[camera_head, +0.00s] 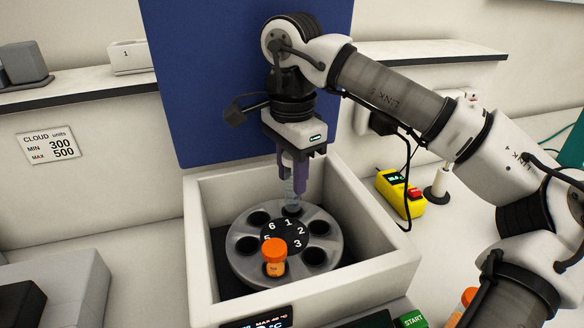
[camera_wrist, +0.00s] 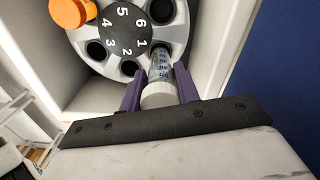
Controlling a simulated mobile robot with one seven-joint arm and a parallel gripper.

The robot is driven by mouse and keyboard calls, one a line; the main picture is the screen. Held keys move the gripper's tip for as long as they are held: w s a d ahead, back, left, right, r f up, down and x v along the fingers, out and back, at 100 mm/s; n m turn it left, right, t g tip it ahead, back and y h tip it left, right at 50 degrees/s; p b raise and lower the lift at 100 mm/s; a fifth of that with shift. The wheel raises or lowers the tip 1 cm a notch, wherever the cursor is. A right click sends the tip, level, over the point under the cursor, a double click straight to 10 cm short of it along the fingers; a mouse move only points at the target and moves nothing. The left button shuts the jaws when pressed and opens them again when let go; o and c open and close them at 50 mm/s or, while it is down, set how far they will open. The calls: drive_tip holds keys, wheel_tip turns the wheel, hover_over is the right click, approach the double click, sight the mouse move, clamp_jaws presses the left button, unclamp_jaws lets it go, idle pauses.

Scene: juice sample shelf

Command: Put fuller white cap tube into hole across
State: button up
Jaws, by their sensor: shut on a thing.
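My gripper (camera_head: 293,184) is over the back of the centrifuge rotor (camera_head: 240,262), pointing down. It is shut on a clear tube with a white cap, the white cap tube (camera_wrist: 160,68), which has dark markings. The tube hangs upright, with its lower end at the rotor hole by number 1; how deep it sits cannot be told.
The rotor's other visible holes are empty. The centrifuge's raised white walls (camera_head: 372,262) surround it. A blue panel (camera_head: 200,80) stands close behind. A yellow device (camera_head: 400,194) sits right of the box, and another orange cap (camera_head: 468,296) shows at lower right.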

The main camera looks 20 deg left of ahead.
sight(291, 189)
drive_tip(key=shift+s+f+b, duration=0.1)
drive_tip(key=shift+f+b, duration=1.95)
drive_tip(key=shift+f, duration=1)
idle(1.0)
drive_tip(key=shift+r, duration=0.2)
drive_tip(key=shift+r+p, duration=2.3)
drive_tip(key=shift+r, duration=0.5)
drive_tip(key=shift+f+b, duration=1.15)
drive_tip(key=shift+f, duration=0.55)
